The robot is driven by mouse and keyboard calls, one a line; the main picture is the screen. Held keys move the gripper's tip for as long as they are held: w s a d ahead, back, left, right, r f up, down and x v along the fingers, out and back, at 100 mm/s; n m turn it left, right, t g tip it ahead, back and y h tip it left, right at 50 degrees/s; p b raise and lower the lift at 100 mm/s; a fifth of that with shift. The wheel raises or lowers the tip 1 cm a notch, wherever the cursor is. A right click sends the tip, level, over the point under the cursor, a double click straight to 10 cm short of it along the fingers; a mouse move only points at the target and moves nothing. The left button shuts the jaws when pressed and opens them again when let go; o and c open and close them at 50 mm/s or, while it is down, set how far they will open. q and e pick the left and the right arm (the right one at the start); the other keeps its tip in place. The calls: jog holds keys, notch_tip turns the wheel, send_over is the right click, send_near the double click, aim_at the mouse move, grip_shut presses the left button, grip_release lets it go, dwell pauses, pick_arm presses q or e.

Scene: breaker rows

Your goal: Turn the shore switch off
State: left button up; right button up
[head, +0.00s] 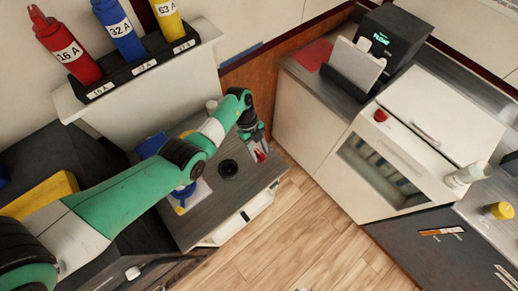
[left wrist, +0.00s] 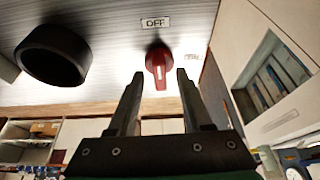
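The shore switch is a small red rotary knob (left wrist: 159,62) on a grey wood-grain panel, with a small part also showing in the head view (head: 261,156). An "OFF" label (left wrist: 155,22) lies just above the knob in the left wrist view. A second small label (left wrist: 192,57) to its right is too small to read surely. My left gripper (left wrist: 160,75) is open, one finger on each side of the knob with gaps showing; in the head view it (head: 257,144) is at the counter's right end. My right gripper is in neither view.
A black round fitting (head: 228,169) is beside the switch. A blue valve-like part (head: 184,192) sits further left. Red, blue and yellow labelled pieces stand in a rack (head: 138,68) behind. A white cabinet (head: 385,170) with a window is at right.

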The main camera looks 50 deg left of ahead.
pick_arm(q)
jog(key=p+v, duration=0.1)
jog(key=v, duration=1)
jog(key=shift+r, duration=0.3)
